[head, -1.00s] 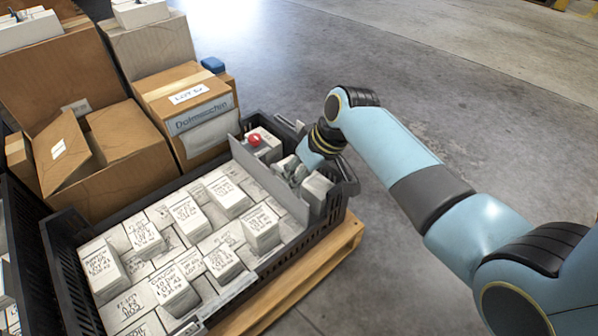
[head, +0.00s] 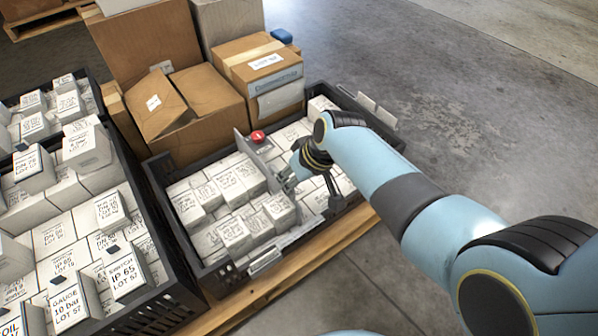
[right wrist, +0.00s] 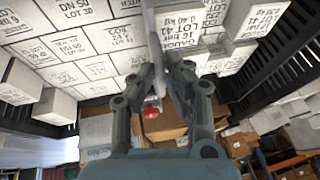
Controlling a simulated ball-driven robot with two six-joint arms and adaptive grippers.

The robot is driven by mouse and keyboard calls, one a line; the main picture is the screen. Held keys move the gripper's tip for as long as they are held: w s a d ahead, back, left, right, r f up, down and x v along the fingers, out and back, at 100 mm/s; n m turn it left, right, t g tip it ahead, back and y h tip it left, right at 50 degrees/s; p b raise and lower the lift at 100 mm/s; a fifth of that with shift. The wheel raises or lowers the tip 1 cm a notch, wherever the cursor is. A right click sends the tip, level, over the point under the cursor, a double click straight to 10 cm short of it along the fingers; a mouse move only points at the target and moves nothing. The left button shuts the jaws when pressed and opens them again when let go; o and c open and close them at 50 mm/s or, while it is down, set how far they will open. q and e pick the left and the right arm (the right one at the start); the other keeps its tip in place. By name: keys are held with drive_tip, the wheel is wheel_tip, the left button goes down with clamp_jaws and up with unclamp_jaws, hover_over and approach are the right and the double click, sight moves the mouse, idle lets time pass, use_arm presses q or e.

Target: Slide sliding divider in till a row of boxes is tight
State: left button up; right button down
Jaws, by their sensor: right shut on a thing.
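The sliding divider (head: 259,163) is a thin grey upright plate across the middle of the black crate (head: 222,277). A red knob (head: 258,137) shows at its far end, and also in the right wrist view (right wrist: 151,110). My right gripper (head: 288,182) is shut on the divider from its right side; the right wrist view shows the plate (right wrist: 158,45) between the fingers. White boxes (head: 236,180) stand close together left of the divider, some higher than others. I cannot tell whether they touch it all along. More white boxes (head: 297,133) lie right of it. My left gripper is out of view.
A second black crate (head: 165,318) full of white labelled boxes stands at the left. Brown cartons (head: 205,95) stand behind the divider's crate. A wooden pallet (head: 330,238) lies under the crate. The grey floor at the right is clear.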

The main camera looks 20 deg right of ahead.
drive_tip(key=shift+s+a, duration=0.15)
drive_tip(key=shift+a, duration=0.15)
drive_tip(key=c, duration=1.4)
unclamp_jaws()
drive_tip(key=shift+d, duration=0.1)
drive_tip(key=v, duration=1.2)
